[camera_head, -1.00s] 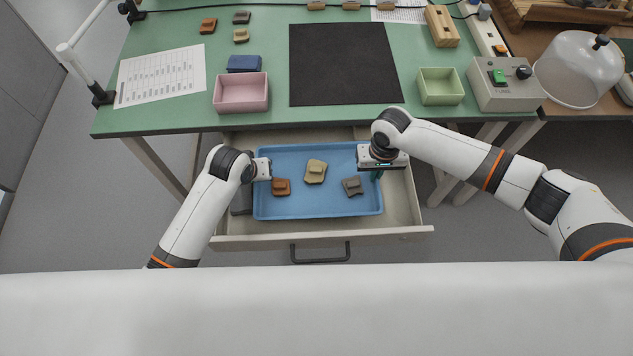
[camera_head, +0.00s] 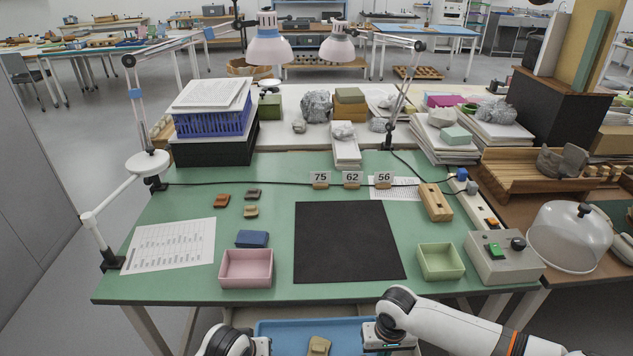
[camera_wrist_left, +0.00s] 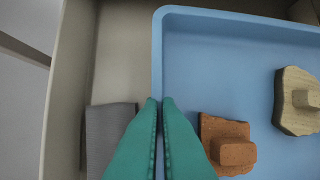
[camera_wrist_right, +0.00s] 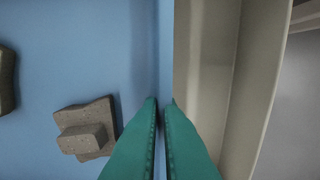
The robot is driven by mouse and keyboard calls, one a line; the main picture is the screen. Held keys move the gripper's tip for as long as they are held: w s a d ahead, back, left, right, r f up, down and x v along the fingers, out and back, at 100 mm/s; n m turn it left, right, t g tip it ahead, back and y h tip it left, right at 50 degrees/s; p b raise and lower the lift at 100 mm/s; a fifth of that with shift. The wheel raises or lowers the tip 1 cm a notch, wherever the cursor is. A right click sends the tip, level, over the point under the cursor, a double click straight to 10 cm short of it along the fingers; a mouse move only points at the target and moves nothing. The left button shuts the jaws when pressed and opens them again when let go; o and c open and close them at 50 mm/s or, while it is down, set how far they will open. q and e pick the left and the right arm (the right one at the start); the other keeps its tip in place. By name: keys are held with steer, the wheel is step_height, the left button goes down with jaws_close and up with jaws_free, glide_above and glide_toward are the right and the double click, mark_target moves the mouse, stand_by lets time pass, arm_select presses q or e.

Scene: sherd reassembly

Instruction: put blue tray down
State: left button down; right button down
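The blue tray (camera_head: 290,330) is at the bottom edge of the head view, within the open drawer (camera_wrist_right: 245,100). My left gripper (camera_wrist_left: 160,102) is shut on its left wall, one finger on each side of the rim. My right gripper (camera_wrist_right: 159,102) is shut on the opposite wall in the same way. An orange-brown sherd (camera_wrist_left: 228,148) and a tan sherd (camera_wrist_left: 297,100) lie in the tray. A grey sherd (camera_wrist_right: 86,130) lies near the right wall. I cannot tell whether the tray's underside touches the drawer floor.
The green table has a black mat (camera_head: 348,243) with bare surface. Around it are a pink box (camera_head: 246,281), blue block (camera_head: 252,239), green box (camera_head: 440,275), paper sheet (camera_head: 170,246) and control box (camera_head: 503,265). A dark grey block (camera_wrist_left: 107,138) is in the drawer beside the tray.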

arm_select(q)
steer(key=shift+r, duration=0.2)
arm_select(e)
steer(key=shift+r, duration=0.1)
